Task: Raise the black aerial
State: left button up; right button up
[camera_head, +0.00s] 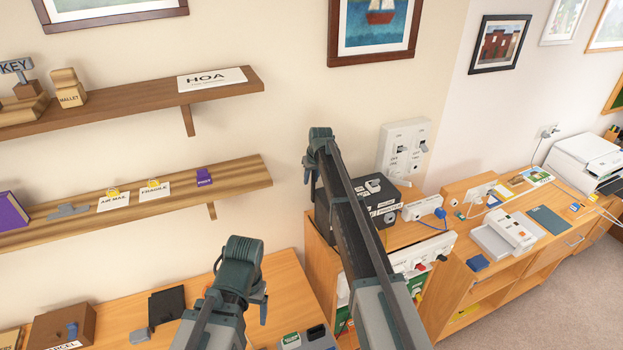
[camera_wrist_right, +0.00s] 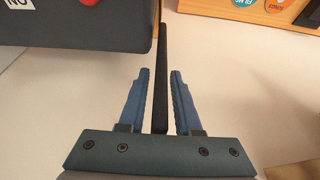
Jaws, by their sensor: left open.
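The black aerial (camera_wrist_right: 162,60) is a thin dark rod in the right wrist view, running up between the two blue fingers of my right gripper (camera_wrist_right: 160,72). The fingers are apart, with a gap on each side of the rod. In the head view my right gripper (camera_head: 310,172) is at the left edge of a black box (camera_head: 366,218) with switches and labels; the aerial cannot be made out there. A dark box side (camera_wrist_right: 75,30) fills the upper left of the wrist view. My left gripper (camera_head: 262,306) is open and empty above the lower left desk.
The box stands on a wooden cabinet (camera_head: 318,255) beside a white power strip (camera_head: 422,207). A switch panel (camera_head: 403,148) is on the wall behind. Two wall shelves (camera_head: 240,182) (camera_head: 225,90) are on the left. A wooden desk (camera_head: 285,285) lies below.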

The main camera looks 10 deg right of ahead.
jog(key=shift+o, duration=0.6)
jog(key=shift+r, duration=0.1)
jog(key=shift+s+r+p, duration=0.15)
jog(key=shift+r+p, duration=0.35)
jog(key=shift+p, duration=0.05)
jog(key=s+d+r+p, duration=0.1)
jog(key=s, duration=0.5)
jog(key=s+d+r+p, duration=0.1)
jog(key=s+r+p, duration=0.1)
jog(key=s, duration=0.5)
jog(key=shift+d+r+p, duration=0.3)
jog(key=shift+d, duration=0.05)
jog(key=shift+s, duration=0.1)
